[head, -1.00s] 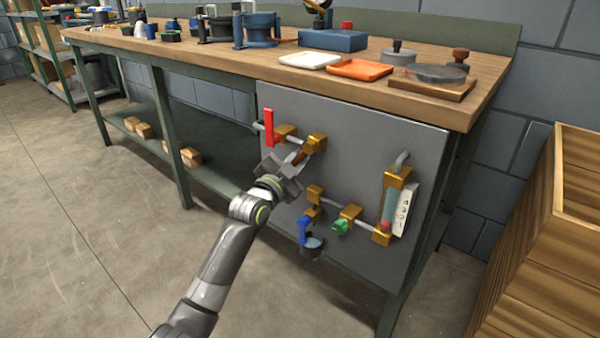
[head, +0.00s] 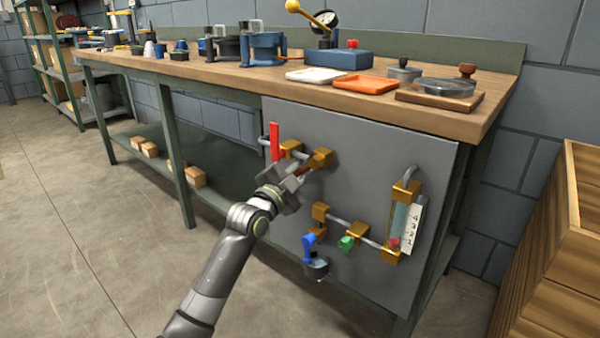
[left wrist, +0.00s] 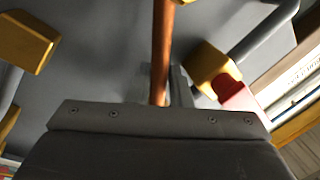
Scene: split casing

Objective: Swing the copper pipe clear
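The copper pipe (left wrist: 162,45) runs upright through the left wrist view. Its lower part lies between the close-set fingers of my left gripper (left wrist: 162,88), which look shut on it. In the head view my left gripper (head: 290,186) is at the grey panel (head: 375,145), and a short piece of the copper pipe (head: 304,169) shows just below a brass fitting (head: 321,158). The rest of the pipe there is hidden by the gripper. I cannot tell whether its far end is attached. My right gripper is not in view.
The panel also carries a red lever (head: 275,141), a blue-handled valve (head: 309,248) above a small cup (head: 316,268), a green knob (head: 346,243) and a sight tube (head: 398,218). The bench (head: 225,80) is above; a wooden crate (head: 560,240) stands right. Open floor lies left.

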